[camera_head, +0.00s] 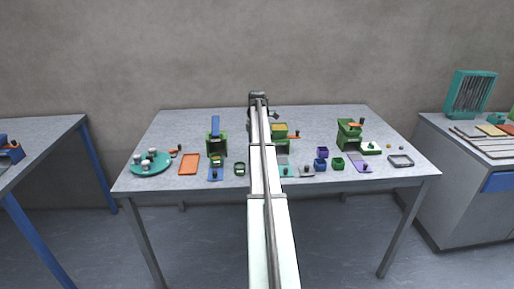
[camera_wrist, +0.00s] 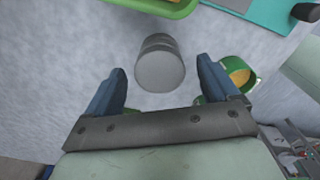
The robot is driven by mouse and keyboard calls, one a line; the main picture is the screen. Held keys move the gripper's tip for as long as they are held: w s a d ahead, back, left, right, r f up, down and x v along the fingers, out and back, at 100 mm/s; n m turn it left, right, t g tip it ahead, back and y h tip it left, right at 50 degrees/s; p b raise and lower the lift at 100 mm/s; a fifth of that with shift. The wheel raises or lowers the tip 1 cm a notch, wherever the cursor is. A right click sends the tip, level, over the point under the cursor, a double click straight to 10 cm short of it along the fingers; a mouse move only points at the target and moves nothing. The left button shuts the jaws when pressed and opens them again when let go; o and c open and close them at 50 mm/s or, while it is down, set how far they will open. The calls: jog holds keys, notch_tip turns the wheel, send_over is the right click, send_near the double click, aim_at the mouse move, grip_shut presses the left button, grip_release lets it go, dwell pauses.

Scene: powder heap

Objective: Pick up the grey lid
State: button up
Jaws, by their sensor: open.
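My gripper (camera_wrist: 160,74) is open in the wrist view, with its two blue fingers wide apart. A plain grey cylinder (camera_wrist: 159,66) with a flat round face shows in the gap between the fingertips, apart from both. It is the only grey round piece near the fingers; I cannot tell for sure that it is the grey lid, or how far below the fingers it is.
In the wrist view a green cup (camera_wrist: 246,70) with yellow content lies close beside the right finger. A green rim (camera_wrist: 160,6) and a teal plate (camera_wrist: 262,12) are at the top. In the head view the table (camera_head: 325,125) holds several small containers, with bare room at the back.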

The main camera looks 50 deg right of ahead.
jog(key=c, duration=1.1)
jog(key=shift+c, duration=0.2)
notch_tip(320, 180, up, 9)
jog(key=w+a, duration=0.3)
jog(key=a, duration=0.2)
jog(key=w+a+f, duration=0.1)
jog(key=w+a, duration=0.2)
jog(key=a, duration=0.3)
jog(key=w+a, duration=0.3)
jog(key=a, duration=0.2)
jog(key=shift+a+f, duration=0.25)
jog(key=shift+a, duration=0.05)
